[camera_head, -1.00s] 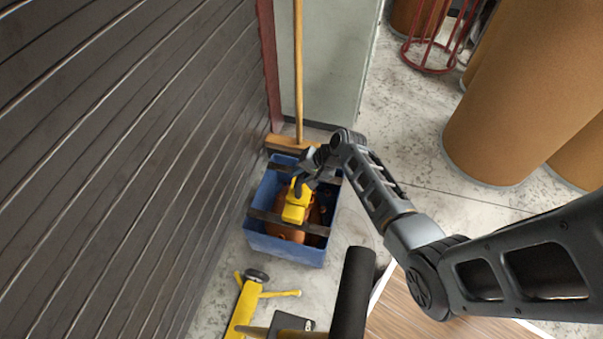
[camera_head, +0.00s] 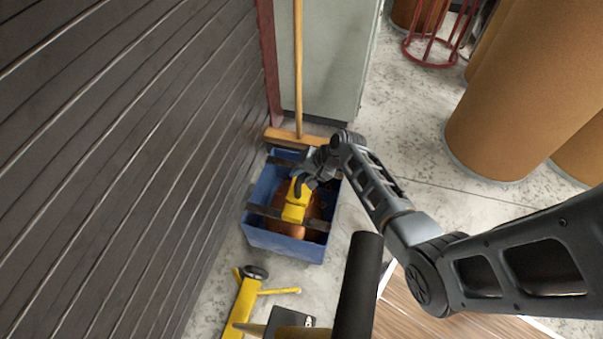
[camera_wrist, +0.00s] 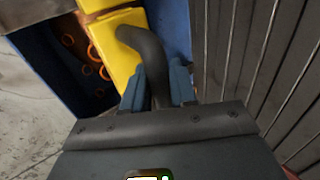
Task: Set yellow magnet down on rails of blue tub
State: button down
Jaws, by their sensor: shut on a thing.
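The yellow magnet (camera_head: 294,212) is a blocky yellow body with a dark curved handle, over the blue tub (camera_head: 283,246). My gripper (camera_head: 305,184) is shut on the magnet's handle. In the wrist view the fingers of my gripper (camera_wrist: 158,88) close around the dark handle, with the yellow magnet (camera_wrist: 122,42) beyond. Two dark rails cross the tub; the nearer rail (camera_head: 261,211) runs by the magnet's near end. I cannot tell whether the magnet touches the rails. Copper-coloured pieces lie inside the tub under the magnet, also in the wrist view (camera_wrist: 67,41).
A dark slatted wall (camera_head: 120,150) stands close to the tub's left. A broom (camera_head: 299,80) leans behind the tub. A yellow wheeled tool (camera_head: 245,305) lies in front. Large brown drums (camera_head: 525,100) stand at the right, with free floor (camera_head: 415,170) between.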

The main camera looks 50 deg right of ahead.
jog(key=shift+f+b, duration=0.4)
jog(key=shift+f, duration=0.05)
dwell(0.7)
jog(key=c, duration=0.8)
grip_release()
jog(key=shift+c, duration=0.2)
jog(key=shift+f, duration=0.15)
jog(key=shift+p+v, duration=1.7)
jog(key=shift+v, duration=2.3)
